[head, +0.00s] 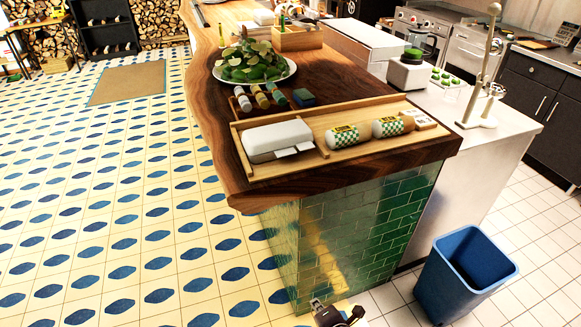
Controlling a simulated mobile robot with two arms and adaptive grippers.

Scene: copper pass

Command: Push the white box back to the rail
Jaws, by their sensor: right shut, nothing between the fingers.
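The white box (277,138) lies at the left end of a light wooden tray (345,158) on the counter. It looks like a low, rounded case, with a pale flap or slip at its front right. A thin wooden rail (320,107) runs along the tray's back edge. The box is near the rail, but I cannot tell whether they touch. My right gripper (337,314) is shut and empty at the bottom edge of the picture, well below and in front of the counter, apart from the box. My left gripper is not in view.
Two checkered bottles (343,136) (387,127) lie on the tray right of the box. Small tubes (261,97) and a plate of greens (254,68) are behind the rail. A blue bin (463,275) stands on the floor at right.

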